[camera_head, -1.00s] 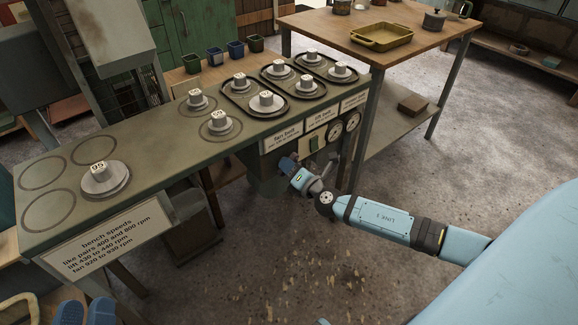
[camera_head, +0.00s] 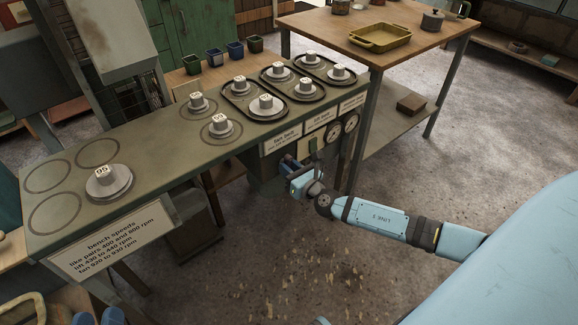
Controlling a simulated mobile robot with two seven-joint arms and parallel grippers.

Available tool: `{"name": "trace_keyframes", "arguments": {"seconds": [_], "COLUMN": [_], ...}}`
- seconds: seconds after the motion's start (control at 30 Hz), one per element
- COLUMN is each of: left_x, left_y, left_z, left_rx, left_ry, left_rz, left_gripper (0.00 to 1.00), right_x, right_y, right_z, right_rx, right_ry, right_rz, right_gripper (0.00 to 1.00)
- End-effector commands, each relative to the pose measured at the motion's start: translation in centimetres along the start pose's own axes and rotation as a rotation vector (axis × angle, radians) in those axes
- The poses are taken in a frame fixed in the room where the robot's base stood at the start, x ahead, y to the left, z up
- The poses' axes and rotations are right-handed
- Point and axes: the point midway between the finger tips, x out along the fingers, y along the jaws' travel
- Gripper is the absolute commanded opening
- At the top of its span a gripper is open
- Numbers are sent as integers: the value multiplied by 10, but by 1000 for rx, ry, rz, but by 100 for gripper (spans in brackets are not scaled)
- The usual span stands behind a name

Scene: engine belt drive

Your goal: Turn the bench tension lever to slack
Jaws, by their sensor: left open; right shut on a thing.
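My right gripper (camera_head: 290,166) reaches in from the right, low against the front panel of the green bench (camera_head: 150,150), under the left label plate. It is shut on the bench tension lever. My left gripper cannot be made out in the view.
Numbered pulleys (camera_head: 266,103) stand on the bench top, some in dark trays. A bench speeds sign (camera_head: 115,240) hangs at the front left. A wooden table (camera_head: 400,30) with a yellow tray (camera_head: 380,36) stands at the back right. The floor before the bench is mostly clear.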

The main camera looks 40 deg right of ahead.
Motion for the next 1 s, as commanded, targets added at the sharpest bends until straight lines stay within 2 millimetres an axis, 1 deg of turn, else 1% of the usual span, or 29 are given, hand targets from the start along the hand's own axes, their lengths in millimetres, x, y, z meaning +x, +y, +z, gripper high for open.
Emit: {"name": "trace_keyframes", "arguments": {"seconds": [0.3,0.77,0.8,0.87,0.9,1.0], "left_x": [-1,-2,-2,-2,-2,-2], "left_y": [-2,-3,-3,-3,-3,-3], "left_z": [12,9,9,9,9,9], "left_rx": [0,9,9,9,10,10], "left_ry": [-47,-42,-42,-42,-41,-41], "left_rz": [-12,-9,-9,-8,-8,-8], "left_gripper": [43,43,43,43,43,43], "right_x": [0,-1,-1,-1,0,0], "right_y": [0,0,0,0,0,0], "right_z": [-1,-1,-1,-1,-1,-1], "right_rx": [-93,-104,-104,-104,-104,-104], "right_ry": [2,2,2,2,2,1], "right_rz": [2,1,1,1,1,1], "right_gripper": [0,0,28,42,47,47]}}
